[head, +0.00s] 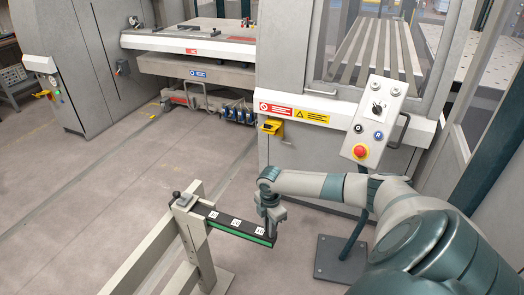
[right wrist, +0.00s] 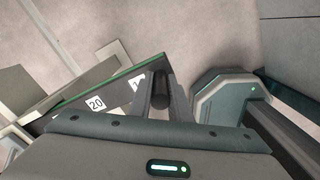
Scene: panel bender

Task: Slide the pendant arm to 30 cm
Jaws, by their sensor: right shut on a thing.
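The black arm with a green edge (head: 222,222) reaches right from a beige post and carries white scale labels, with 20 readable in the right wrist view (right wrist: 95,104). My right gripper (head: 270,223) is over the arm's right-hand end, pointing down. In the right wrist view my right gripper (right wrist: 160,92) is shut on a dark round upright handle (right wrist: 163,88) at that end, beyond the 20 label. The label nearest the handle is partly hidden by a finger. My left gripper is not in view.
A beige rail frame (head: 150,250) carries the post (head: 190,230), with a small black knob (head: 176,196) on top. A control box with a red button (head: 361,151) stands right, behind my arm. Behind are the grey machine (head: 285,150) and a bending table (head: 195,45). Floor at left is clear.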

